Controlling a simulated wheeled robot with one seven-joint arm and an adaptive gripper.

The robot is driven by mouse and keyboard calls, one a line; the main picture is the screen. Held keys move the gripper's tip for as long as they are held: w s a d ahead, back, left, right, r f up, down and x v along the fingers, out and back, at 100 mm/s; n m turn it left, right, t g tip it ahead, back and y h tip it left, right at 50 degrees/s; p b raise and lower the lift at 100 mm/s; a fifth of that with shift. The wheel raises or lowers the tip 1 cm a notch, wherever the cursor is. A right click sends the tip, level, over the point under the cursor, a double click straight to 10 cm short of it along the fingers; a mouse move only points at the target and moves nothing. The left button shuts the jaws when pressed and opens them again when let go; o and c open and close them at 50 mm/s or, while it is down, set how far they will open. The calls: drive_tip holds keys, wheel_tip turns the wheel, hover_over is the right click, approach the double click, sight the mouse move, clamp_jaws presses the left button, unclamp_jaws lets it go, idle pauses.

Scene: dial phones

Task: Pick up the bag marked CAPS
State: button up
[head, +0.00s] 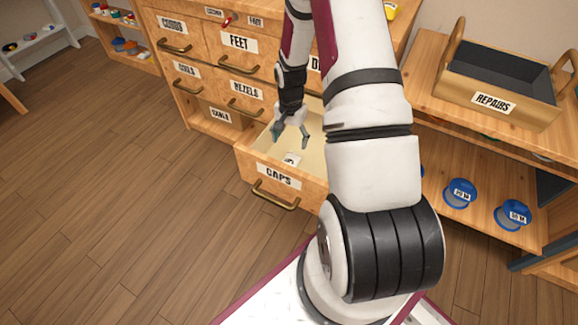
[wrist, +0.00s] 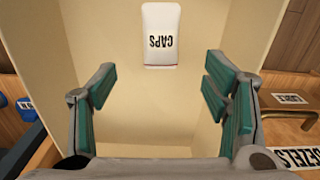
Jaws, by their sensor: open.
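The bag marked CAPS (wrist: 160,38) is small and white with black letters and a thin red line near one end. It lies flat in the open drawer marked CAPS (head: 279,177). In the head view a small part of the bag (head: 291,159) shows on the drawer floor. My gripper (head: 291,140) is open and empty, pointing down over the drawer. In the wrist view my gripper (wrist: 161,100) has its fingers wide apart, and the bag is beyond them, at the top of the picture. My arm hides the drawer's right part in the head view.
The drawer walls (wrist: 45,50) stand around the bag. Closed drawers such as FEET (head: 238,42) and BEZELS (head: 245,90) are at left. Floor at left is clear.

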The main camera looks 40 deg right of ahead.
drive_tip(key=b, duration=0.2)
hover_over(289, 162)
drive_tip(key=f, duration=0.6)
drive_tip(key=shift+d+f, duration=0.35)
drive_tip(key=shift+a+f+b, duration=0.2)
drive_tip(key=shift+f+b, duration=0.5)
drive_tip(key=shift+f, duration=0.65)
drive_tip(key=shift+a+f+b, duration=0.2)
drive_tip(key=shift+f+b, duration=0.5)
drive_tip(key=shift+f, duration=0.6)
drive_tip(key=c, duration=1.3)
